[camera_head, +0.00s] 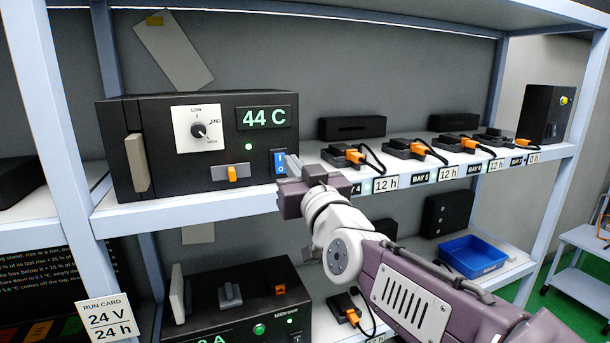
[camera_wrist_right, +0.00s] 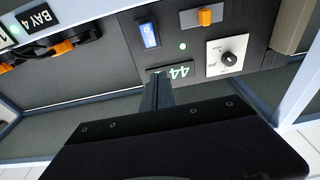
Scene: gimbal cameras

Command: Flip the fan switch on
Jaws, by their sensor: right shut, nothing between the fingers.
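A black unit (camera_head: 150,180) on the upper shelf shows a green "44 C" display (camera_head: 264,117). Its front carries a blue rocker switch (camera_head: 279,163) marked I and O, an orange switch (camera_head: 232,173) and a white dial plate (camera_head: 197,129) marked LOW, MID, HIGH. I cannot read a fan label. My right gripper (camera_head: 292,165) is shut and empty, its tips just right of the blue rocker; contact cannot be told. In the upside-down wrist view, the shut fingers (camera_wrist_right: 157,92) point towards the panel near the display, with the blue rocker (camera_wrist_right: 149,35) beyond them. My left gripper is out of view.
A beige handle (camera_head: 137,163) sticks out at the unit's left. Several black docks with orange plugs (camera_head: 356,156) and cables line the shelf to the right. A second black unit (camera_head: 240,300) and a blue tray (camera_head: 472,254) are on the lower shelf.

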